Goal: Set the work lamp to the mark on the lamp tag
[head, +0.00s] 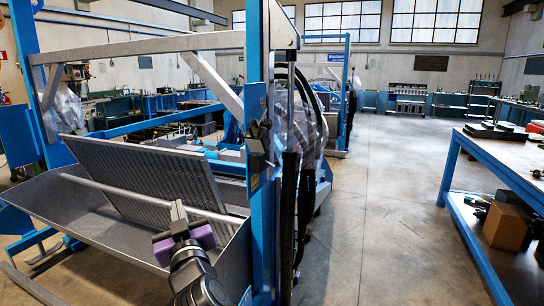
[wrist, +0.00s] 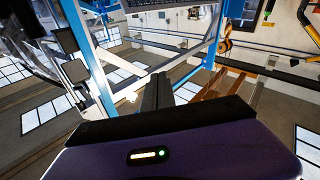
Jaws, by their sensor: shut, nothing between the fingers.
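I cannot make out the work lamp or the lamp tag for certain in either view. My gripper (head: 178,208) is at the lower left of the head view, with a purple body and grey fingers. It appears in front of a grey sheet-metal trough and a slatted panel; I cannot tell whether it touches them. The wrist view shows the dark fingers (wrist: 156,92) together, with nothing between them, above the purple housing with a small lit display.
A blue-framed machine with a slatted panel (head: 160,180), a metal trough (head: 75,222) and a blue post (head: 262,205) fills the left. Dark hoses hang beside the post. A blue workbench (head: 500,160) stands at right. The floor (head: 385,190) between is clear.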

